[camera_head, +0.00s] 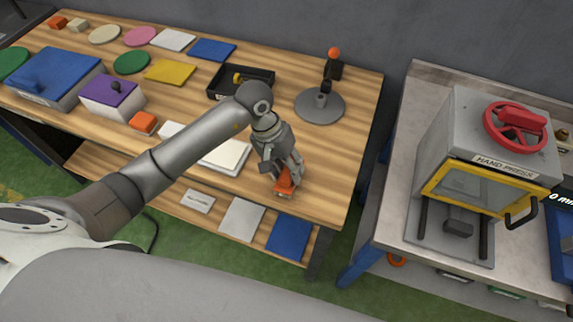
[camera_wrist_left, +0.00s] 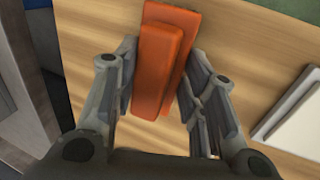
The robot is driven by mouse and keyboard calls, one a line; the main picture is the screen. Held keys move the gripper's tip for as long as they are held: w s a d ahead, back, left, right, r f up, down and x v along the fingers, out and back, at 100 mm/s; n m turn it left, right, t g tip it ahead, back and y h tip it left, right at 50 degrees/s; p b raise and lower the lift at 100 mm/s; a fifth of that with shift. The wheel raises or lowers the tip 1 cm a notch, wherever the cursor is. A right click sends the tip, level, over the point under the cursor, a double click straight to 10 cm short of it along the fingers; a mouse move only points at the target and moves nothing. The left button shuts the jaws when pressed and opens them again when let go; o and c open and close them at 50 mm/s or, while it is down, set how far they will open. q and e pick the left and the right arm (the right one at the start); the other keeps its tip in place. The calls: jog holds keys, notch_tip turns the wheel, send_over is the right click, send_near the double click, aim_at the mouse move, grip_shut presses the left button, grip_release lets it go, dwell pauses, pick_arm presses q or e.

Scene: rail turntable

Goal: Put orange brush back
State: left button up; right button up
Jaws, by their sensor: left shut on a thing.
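The orange brush (camera_head: 286,183) is at the front right of the wooden workbench (camera_head: 335,150). My left gripper (camera_head: 282,170) reaches down over it and is shut on it. In the left wrist view the brush (camera_wrist_left: 160,60) stands between the two fingers of the gripper (camera_wrist_left: 160,85), with its wider orange part reaching past the fingertips. I cannot tell whether the brush touches the bench top. My right gripper is not in view.
A white pad (camera_head: 226,157) lies just left of the gripper. A black tray (camera_head: 241,82) and a round grey stand with an orange knob (camera_head: 320,105) are behind. A hand press (camera_head: 488,150) stands on the right table, across a gap.

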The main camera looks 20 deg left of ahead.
pick_arm(q)
jog(key=shift+f, duration=0.2)
jog(key=shift+f, duration=0.1)
jog(key=shift+f, duration=0.1)
jog(key=o, duration=1.3)
jog(key=shift+o, duration=0.2)
